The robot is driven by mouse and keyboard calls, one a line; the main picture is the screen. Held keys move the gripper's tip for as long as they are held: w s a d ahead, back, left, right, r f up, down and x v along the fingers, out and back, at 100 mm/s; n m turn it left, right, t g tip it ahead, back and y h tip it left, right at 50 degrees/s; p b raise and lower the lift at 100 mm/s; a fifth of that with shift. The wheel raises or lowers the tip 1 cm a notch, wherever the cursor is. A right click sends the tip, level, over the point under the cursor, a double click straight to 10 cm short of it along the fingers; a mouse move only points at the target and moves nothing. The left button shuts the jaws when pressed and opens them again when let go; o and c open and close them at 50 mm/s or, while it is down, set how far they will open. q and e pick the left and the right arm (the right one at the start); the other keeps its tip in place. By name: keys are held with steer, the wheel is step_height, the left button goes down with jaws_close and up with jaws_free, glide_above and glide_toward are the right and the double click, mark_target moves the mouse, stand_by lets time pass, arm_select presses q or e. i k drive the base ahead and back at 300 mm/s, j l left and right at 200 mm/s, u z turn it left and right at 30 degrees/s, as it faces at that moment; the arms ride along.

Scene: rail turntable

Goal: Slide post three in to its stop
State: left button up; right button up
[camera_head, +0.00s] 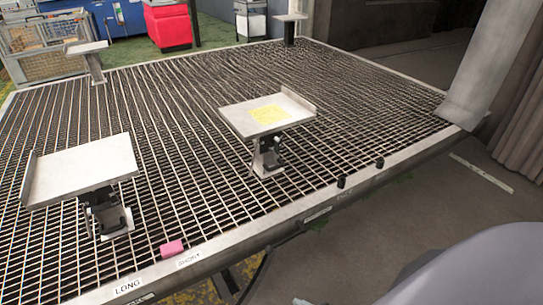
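Several posts with flat metal plates on top stand on a grated table. One post (268,158) near the middle carries a tilted plate (240,113) with a yellow patch. Another post (108,215) at the front left carries a larger plain plate (85,170). Smaller posts stand at the back left (94,68) and at the back right (289,32). I see no number on any post, so I cannot tell which is post three. Neither of my grippers is in view.
The grated table (190,120) has a metal front rim with labels LONG (128,287) and SHORT (189,260). A pink block (172,248) lies by the rim. Two black knobs (342,182) (380,162) sit along it. A red bin (168,25) and wire crate (40,50) stand behind.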

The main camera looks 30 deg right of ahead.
mark_target(266, 165)
steer(key=i+l+u, duration=0.2)
steer(key=i+l, duration=0.95)
steer(key=i, duration=0.15)
